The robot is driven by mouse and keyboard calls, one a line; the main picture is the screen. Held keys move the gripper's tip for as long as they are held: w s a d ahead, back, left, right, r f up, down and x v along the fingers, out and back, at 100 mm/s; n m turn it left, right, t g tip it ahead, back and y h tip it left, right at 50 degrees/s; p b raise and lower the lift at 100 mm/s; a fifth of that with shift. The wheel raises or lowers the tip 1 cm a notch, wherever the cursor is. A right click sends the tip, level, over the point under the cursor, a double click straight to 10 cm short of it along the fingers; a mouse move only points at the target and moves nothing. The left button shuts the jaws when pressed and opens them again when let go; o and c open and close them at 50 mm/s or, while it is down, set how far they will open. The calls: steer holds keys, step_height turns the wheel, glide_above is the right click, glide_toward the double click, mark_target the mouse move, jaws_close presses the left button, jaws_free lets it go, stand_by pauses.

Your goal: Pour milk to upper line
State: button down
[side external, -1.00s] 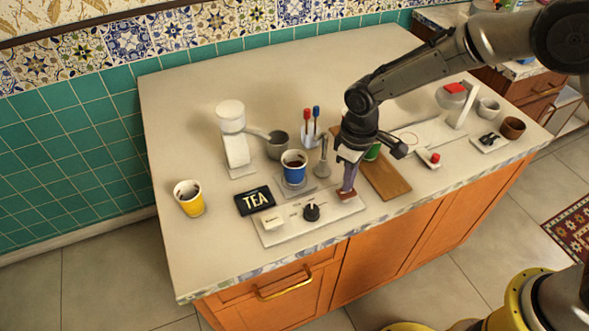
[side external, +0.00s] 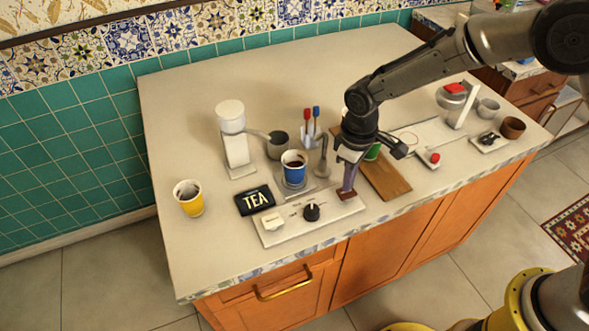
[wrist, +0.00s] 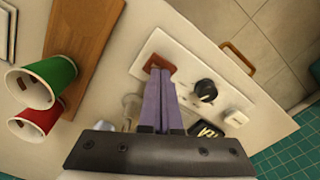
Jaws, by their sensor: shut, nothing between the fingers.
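A blue cup (side external: 293,168) with dark contents stands on a small stand under a curved spout (side external: 322,160). Its inner lines and exact level are too small to read. In front is a white control panel (side external: 290,229) with a black knob (side external: 311,212), a white switch (side external: 272,221) and a red-brown button (side external: 346,195). My gripper (side external: 348,189) is shut and empty, its purple fingers pointing down at the button. In the wrist view the fingertips (wrist: 160,75) overlap the button's edge (wrist: 161,60); whether they press it is unclear. I cannot identify any milk.
A yellow cup (side external: 188,198) and a black TEA sign (side external: 254,200) stand at the left. A white dispenser (side external: 232,140) and grey pot (side external: 277,146) are behind. Green (wrist: 40,84) and red (wrist: 33,121) cups and a wooden board (wrist: 82,40) are close beside my gripper.

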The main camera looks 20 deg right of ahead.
steer(key=shift+f, duration=0.2)
steer(key=shift+f, duration=0.9)
stand_by(2.6)
steer(key=shift+r, duration=0.1)
stand_by(0.7)
steer(key=shift+r, duration=2.45)
